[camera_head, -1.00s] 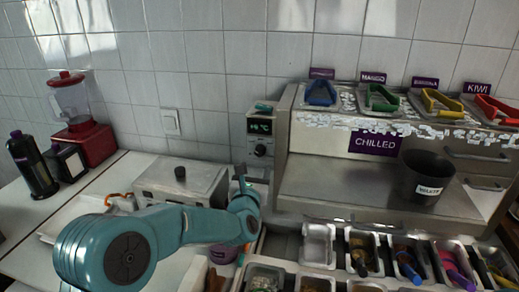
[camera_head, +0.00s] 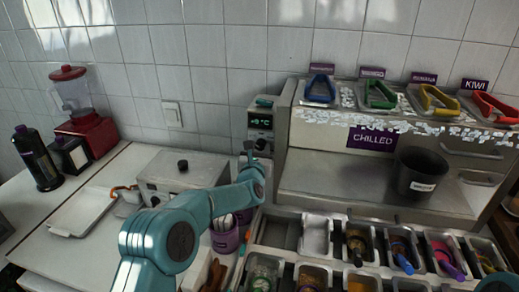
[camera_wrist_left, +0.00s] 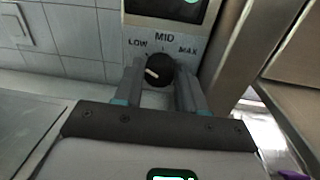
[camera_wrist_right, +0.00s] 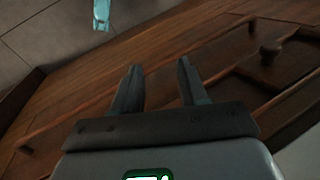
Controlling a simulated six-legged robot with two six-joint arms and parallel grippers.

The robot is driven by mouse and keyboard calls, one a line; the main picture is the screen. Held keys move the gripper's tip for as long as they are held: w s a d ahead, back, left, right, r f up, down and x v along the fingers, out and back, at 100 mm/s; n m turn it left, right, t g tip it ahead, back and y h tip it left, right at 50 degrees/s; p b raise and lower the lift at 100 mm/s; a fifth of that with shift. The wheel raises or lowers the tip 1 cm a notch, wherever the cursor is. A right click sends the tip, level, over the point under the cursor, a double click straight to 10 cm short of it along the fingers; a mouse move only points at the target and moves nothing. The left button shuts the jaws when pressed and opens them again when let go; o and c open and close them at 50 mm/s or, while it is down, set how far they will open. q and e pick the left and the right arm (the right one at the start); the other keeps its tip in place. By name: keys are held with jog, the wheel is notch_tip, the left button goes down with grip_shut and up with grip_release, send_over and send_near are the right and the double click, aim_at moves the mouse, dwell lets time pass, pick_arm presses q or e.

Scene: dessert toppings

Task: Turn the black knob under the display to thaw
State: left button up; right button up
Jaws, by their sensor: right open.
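The control unit has a lit green display (camera_head: 261,121) with the black knob (camera_head: 260,144) below it. In the left wrist view the black knob (camera_wrist_left: 159,70) has a white pointer toward the lower left. The words LOW, MID and MAX are printed above it; I see no thaw label. My left gripper (camera_head: 249,150) is at the knob. In the left wrist view my left gripper (camera_wrist_left: 160,78) has one finger on each side of the knob, apparently open; firm contact cannot be seen. My right gripper (camera_wrist_right: 160,80) is open and empty, facing brown wooden fronts.
A metal box with a black lid knob (camera_head: 183,166) stands left of the control unit. A steel counter station (camera_head: 330,185) is close on the right, with a black pot (camera_head: 421,174). Topping trays (camera_head: 316,238) and a purple utensil cup (camera_head: 226,238) lie in front.

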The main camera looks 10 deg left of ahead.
pick_arm(q)
jog(key=c, duration=0.5)
jog(key=m+b, duration=0.1)
jog(key=b, duration=0.2)
jog(key=m+b, duration=0.2)
jog(key=b, duration=0.1)
jog(key=m+b, duration=0.1)
jog(key=b, duration=0.2)
jog(key=shift+f, duration=0.25)
jog(key=shift+r+m+t+b, duration=0.15)
jog(key=shift+m+b, duration=0.45)
jog(key=shift+m, duration=0.2)
jog(key=shift+r+m+t+b, duration=0.1)
jog(key=shift+m+t+b, duration=0.05)
jog(key=shift+m+b, duration=0.55)
jog(key=o, duration=1)
jog(key=shift+s+d+r, duration=0.1)
jog(key=shift+o, duration=0.2)
jog(key=shift+f, duration=0.2)
